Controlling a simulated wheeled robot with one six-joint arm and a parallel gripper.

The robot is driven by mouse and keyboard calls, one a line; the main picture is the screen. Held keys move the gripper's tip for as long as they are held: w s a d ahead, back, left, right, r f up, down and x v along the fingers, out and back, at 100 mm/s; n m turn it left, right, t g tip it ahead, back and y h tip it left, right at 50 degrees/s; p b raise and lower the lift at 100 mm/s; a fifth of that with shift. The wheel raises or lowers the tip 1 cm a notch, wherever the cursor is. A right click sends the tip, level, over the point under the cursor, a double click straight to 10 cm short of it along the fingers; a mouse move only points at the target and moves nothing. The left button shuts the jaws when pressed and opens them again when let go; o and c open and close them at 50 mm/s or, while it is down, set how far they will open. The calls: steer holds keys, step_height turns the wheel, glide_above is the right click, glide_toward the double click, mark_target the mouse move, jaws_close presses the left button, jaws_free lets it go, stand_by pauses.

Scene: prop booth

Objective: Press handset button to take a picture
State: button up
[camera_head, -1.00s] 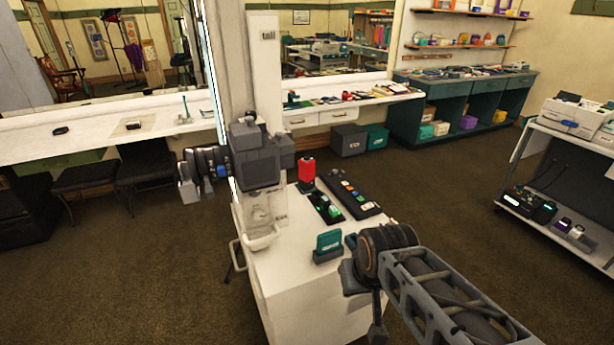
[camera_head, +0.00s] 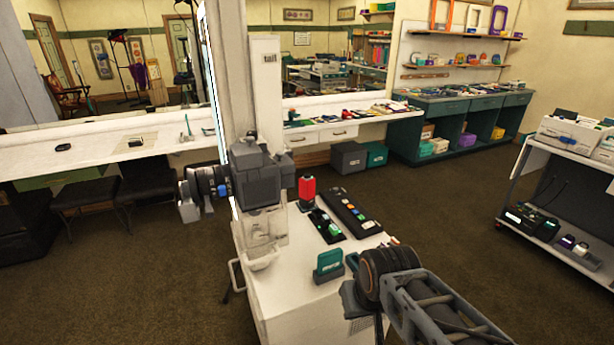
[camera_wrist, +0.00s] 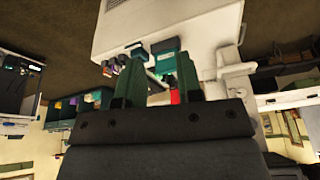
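A grey camera unit (camera_head: 262,180) with a lens pointing left stands at the back left of a white cabinet (camera_head: 300,300). A red upright handset-like object (camera_head: 307,190) with a dark top stands behind a small black panel with coloured buttons (camera_head: 326,226). I cannot tell for sure which is the handset. In the wrist view, a red piece (camera_wrist: 175,97) shows between the fingers. My gripper (camera_wrist: 159,62) is open and empty, its two green fingers apart. In the head view my gripper (camera_head: 357,308) hangs at the cabinet's right side, partly hidden by my wrist.
A teal block (camera_head: 329,262) stands on the cabinet near my gripper. A long black button strip (camera_head: 351,213) lies behind it. A white cart (camera_head: 560,150) with devices stands at the right. A counter (camera_head: 100,150) runs along the mirrors. The floor between is clear.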

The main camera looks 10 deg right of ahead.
jaws_close()
stand_by(1.4)
